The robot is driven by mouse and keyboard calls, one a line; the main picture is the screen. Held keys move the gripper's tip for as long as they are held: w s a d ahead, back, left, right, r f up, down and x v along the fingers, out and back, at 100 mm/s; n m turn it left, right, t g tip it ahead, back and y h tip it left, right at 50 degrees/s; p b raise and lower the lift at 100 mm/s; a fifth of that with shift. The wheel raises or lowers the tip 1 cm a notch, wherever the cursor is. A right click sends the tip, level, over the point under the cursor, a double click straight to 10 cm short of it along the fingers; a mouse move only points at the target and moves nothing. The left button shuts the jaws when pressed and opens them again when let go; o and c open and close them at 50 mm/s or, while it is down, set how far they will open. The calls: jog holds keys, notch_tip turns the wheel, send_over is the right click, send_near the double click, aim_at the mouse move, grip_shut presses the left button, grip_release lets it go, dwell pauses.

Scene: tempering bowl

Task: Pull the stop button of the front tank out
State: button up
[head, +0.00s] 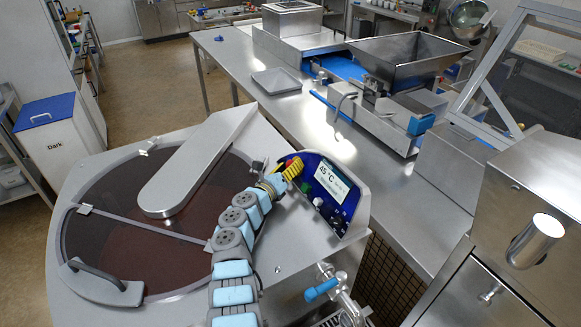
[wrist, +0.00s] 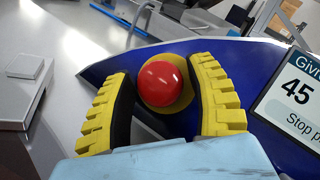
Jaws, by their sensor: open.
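The front tank (head: 120,260) is a round steel tank with a dark brown, lidded top, at the left in the head view. Its blue control panel (head: 322,187) stands at its right edge with a screen reading 45 °C. The red stop button (wrist: 161,83) sits on a yellow round base on the panel in the wrist view; it is mostly hidden by my gripper in the head view. My gripper (wrist: 165,78) has yellow ribbed fingers, open, one on each side of the button. Whether either finger touches it I cannot tell.
The panel's screen (wrist: 296,95) is just right of my gripper. A steel bench (head: 325,135) with a hopper machine (head: 405,58) and a grey tray (head: 276,81) lies behind. A tap with a blue handle (head: 322,289) is in front of the panel.

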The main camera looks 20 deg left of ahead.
grip_shut()
jog(key=shift+s+a+r+p, duration=0.3)
jog(key=shift+s+a+r, duration=0.15)
jog(key=shift+s+a, duration=0.1)
jog(key=shift+r, duration=0.15)
jog(key=shift+c, duration=1.1)
grip_release()
jog(key=shift+o, duration=1.1)
jog(key=shift+s, duration=0.1)
